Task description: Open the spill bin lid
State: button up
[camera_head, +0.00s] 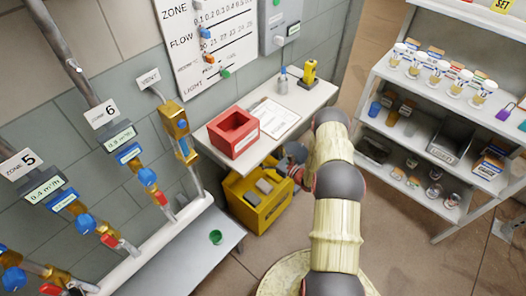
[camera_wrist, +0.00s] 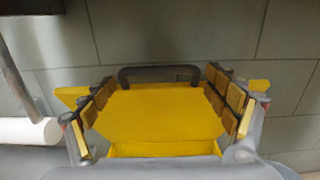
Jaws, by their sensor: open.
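The yellow spill bin (camera_head: 259,203) stands on the floor under the wall table, with grey patches on its upper side. In the wrist view, a flat yellow panel (camera_wrist: 158,115) that looks like its lid fills the middle, with a dark bar handle (camera_wrist: 160,72) along its far edge. My gripper (camera_wrist: 160,82) is open, its padded fingers to the left and right of the panel, and nothing is held. I cannot tell whether the fingers touch the bin. In the head view, my gripper (camera_head: 296,162) is at the bin's right side, partly hidden by my arm.
Shelves (camera_head: 440,150) stand right, with open floor between.

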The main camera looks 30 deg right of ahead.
jog(key=shift+c, duration=1.2)
jog(key=c, duration=1.9)
grip_shut()
grip_release()
jog(key=o, duration=2.2)
jog(key=shift+o, duration=0.2)
jog(key=shift+s, duration=0.15)
jog(key=v, duration=1.1)
jog(key=shift+s+d, duration=0.15)
jog(key=shift+s, duration=0.2)
jog(key=shift+c, duration=0.5)
